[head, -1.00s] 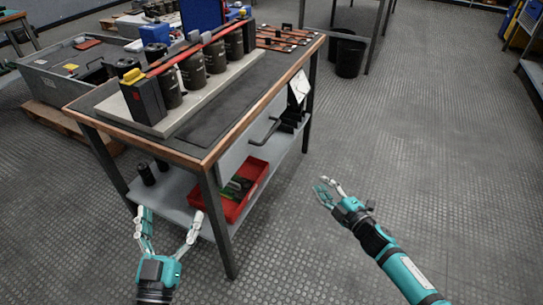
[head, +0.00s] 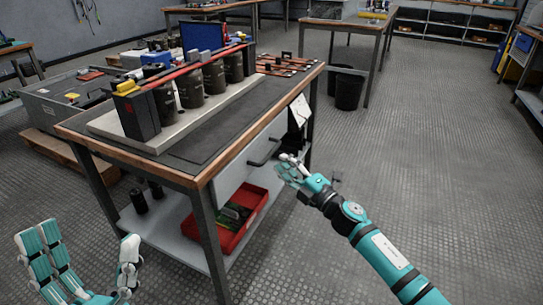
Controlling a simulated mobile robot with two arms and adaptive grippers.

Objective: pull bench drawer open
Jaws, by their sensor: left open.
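The workbench (head: 212,163) has a wood-edged top with a dark mat. Its light grey drawer front (head: 232,178) sits under the top's long right edge, with no visible gap. A dark bar handle (head: 264,156) is on the drawer front. My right gripper (head: 286,167) is just right of the handle and overlaps its right end in the picture; I cannot tell if it touches. Its fingers point left, and how far they are spread is unclear. My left gripper (head: 92,262) is open and empty at the lower left, away from the drawer, fingers pointing up.
A capacitor row (head: 190,93) stands on the bench top. A red bin (head: 236,215) lies on the lower shelf below the drawer. A bench leg (head: 209,240) stands at the near corner. A black waste bin (head: 348,93) is behind. The floor to the right is clear.

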